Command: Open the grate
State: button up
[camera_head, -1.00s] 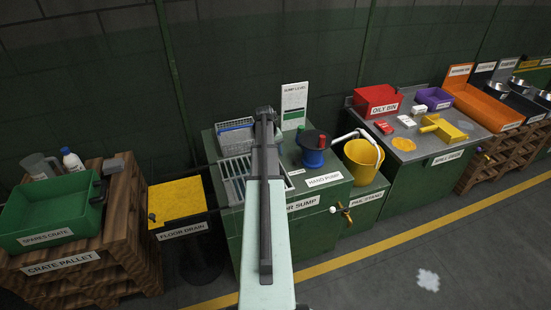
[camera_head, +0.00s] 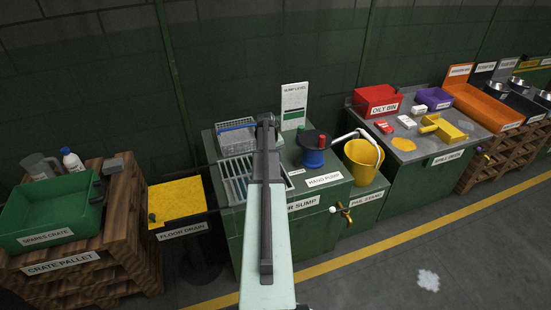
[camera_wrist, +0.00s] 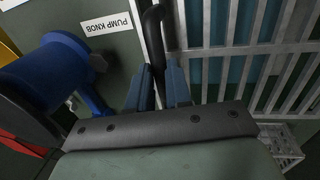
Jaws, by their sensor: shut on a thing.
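The grate (camera_head: 237,178) is a panel of pale metal bars on top of the green floor sump (camera_head: 310,228). My arm covers its right side in the head view. In the wrist view the grate (camera_wrist: 245,50) fills the right side, with blue showing between its bars. A black bar handle (camera_wrist: 154,32) runs along its left edge. My gripper (camera_wrist: 160,84) has its blue-grey fingers shut on this handle. In the head view the fingers are hidden behind my arm.
The blue hand pump (camera_head: 313,150) stands close to the right of the grate; its blue body (camera_wrist: 45,70) is left of my fingers in the wrist view. A wire basket (camera_head: 236,135) is behind the grate. A yellow bucket (camera_head: 361,162) stands further right.

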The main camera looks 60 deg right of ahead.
grip_shut()
jog(key=w+a, duration=1.8)
jog(key=shift+a, duration=0.15)
jog(key=o, duration=0.6)
grip_release()
jog(key=r, duration=0.4)
jog(key=w+a+r, duration=0.1)
jog(key=r, duration=0.4)
jog(key=w+r, duration=0.1)
jog(key=r, duration=0.3)
jog(key=shift+a+r, duration=0.3)
jog(key=shift+a, duration=0.1)
